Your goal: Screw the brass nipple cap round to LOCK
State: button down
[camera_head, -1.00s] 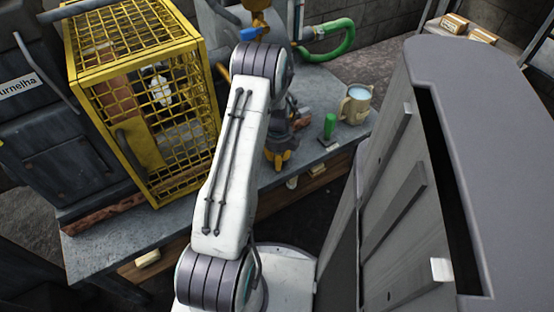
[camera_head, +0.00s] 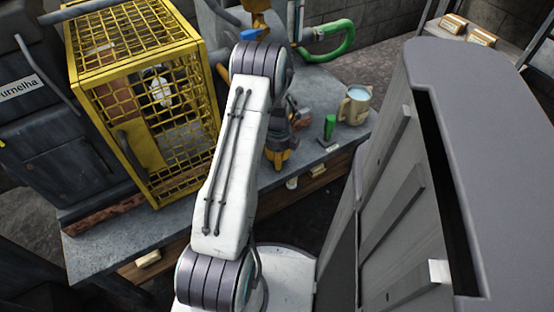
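I cannot make out the brass nipple cap or any LOCK mark. A brass-coloured fitting (camera_head: 256,18) shows at the top edge, just above my arm's upper joint, and it is cut off by the frame. A small blue part (camera_head: 250,34) sits just below it, partly behind that joint. My white and grey arm rises through the middle of the view and hides part of the bench.
A yellow mesh cage (camera_head: 150,185) stands left on the grey bench (camera_head: 115,245). Right of my arm are a yellow-and-black tool (camera_head: 278,158), a green-handled item (camera_head: 329,127), a beige mug (camera_head: 355,106) and a green hose (camera_head: 345,42). A tall grey cabinet (camera_head: 480,120) fills the right.

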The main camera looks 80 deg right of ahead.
jog(key=shift+r+p, duration=0.65)
jog(key=shift+r, duration=0.7)
jog(key=c, duration=1.6)
grip_release()
grip_shut()
